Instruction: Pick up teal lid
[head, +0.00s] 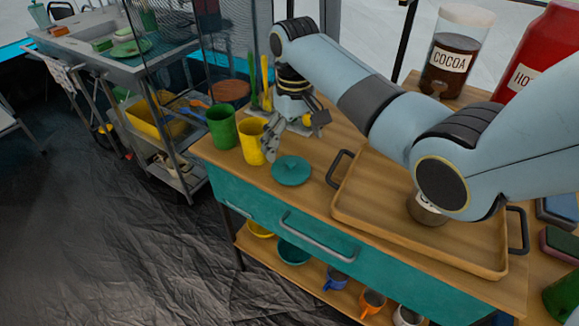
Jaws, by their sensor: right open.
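The teal lid (291,171) lies flat on the wooden counter, left of the tray, with a small knob on top. My right gripper (297,145) is open and empty. It hangs above and behind the lid, just right of the yellow cup (252,141). One finger overlaps the cup's right edge in the picture; I cannot tell whether they touch. My left gripper is not in view.
A green cup (221,127) stands left of the yellow one. A wooden tray (385,219) with dark handles holds a partly hidden metal container (424,211). A cocoa jar (452,52) and a red container (545,58) stand behind. The counter's front edge lies close before the lid.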

